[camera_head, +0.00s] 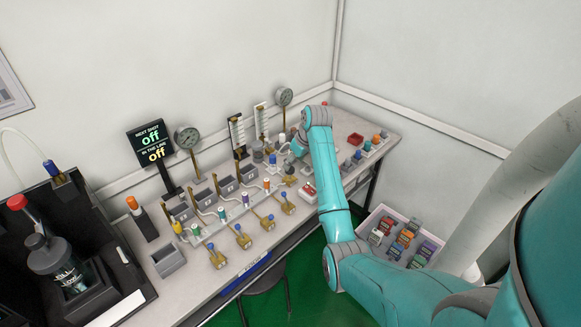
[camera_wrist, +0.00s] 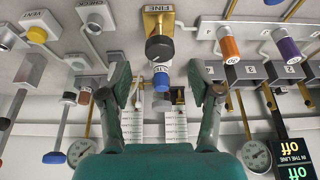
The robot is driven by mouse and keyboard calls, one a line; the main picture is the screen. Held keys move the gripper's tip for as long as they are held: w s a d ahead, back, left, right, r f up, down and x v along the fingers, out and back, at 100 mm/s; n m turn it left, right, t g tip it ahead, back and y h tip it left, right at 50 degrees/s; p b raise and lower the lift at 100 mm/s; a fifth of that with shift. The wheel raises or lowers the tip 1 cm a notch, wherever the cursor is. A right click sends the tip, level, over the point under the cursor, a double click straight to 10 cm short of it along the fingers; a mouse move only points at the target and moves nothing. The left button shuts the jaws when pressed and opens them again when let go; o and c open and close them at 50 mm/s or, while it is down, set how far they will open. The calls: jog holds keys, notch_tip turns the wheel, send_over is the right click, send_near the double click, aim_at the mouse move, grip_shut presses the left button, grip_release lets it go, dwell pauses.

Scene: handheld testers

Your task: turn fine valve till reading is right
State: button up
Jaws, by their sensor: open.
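In the wrist view, a brass plate marked FINE (camera_wrist: 158,20) carries a black round knob (camera_wrist: 160,48), the fine valve. A blue-capped knob (camera_wrist: 161,82) is close beyond it, between my fingers. My gripper (camera_wrist: 160,85) is open, with one finger on each side and nothing clearly held; contact cannot be told. Two white scales (camera_wrist: 132,126) show behind, partly hidden by my gripper, and their readings are too small to tell. In the head view, my gripper (camera_head: 291,158) is over the back right of the bench, and my arm hides part of that area.
A display (camera_head: 151,144) reads "off" on both lines. Round gauges (camera_head: 187,137) stand along the wall. Several brass valves (camera_head: 243,238) line the bench (camera_head: 210,262) front. A bin (camera_head: 372,222) of coloured items is below right. Tall tubes and posts crowd the space around my gripper.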

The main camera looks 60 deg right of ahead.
aim_at(291, 169)
jog(key=shift+x, duration=2.05)
jog(key=c, duration=1.1)
